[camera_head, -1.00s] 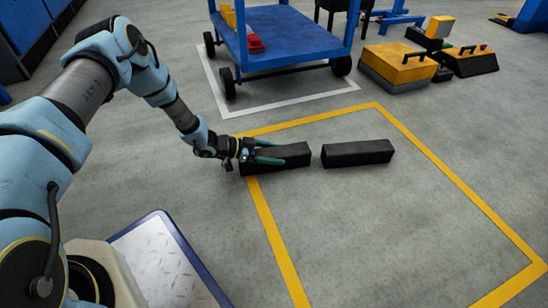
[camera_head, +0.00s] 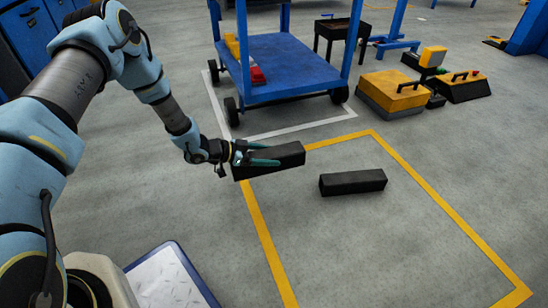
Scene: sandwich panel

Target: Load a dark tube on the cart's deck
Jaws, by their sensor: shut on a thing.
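My gripper (camera_head: 262,155) is shut on a dark tube (camera_head: 285,157) near its left end. The tube is held above the floor, a little tilted, with its right end higher. A second dark tube (camera_head: 353,182) lies on the floor to the right, inside the yellow outline. The blue cart (camera_head: 292,65) stands behind the held tube, and its low blue deck is largely bare. The held tube is in front of the cart, apart from it.
A red item (camera_head: 258,76) and yellow items (camera_head: 232,46) sit at the deck's left side. Blue posts rise at the cart's corners. Yellow-and-black equipment (camera_head: 393,93) stands at the right. The floor inside the yellow line (camera_head: 262,237) is mostly clear.

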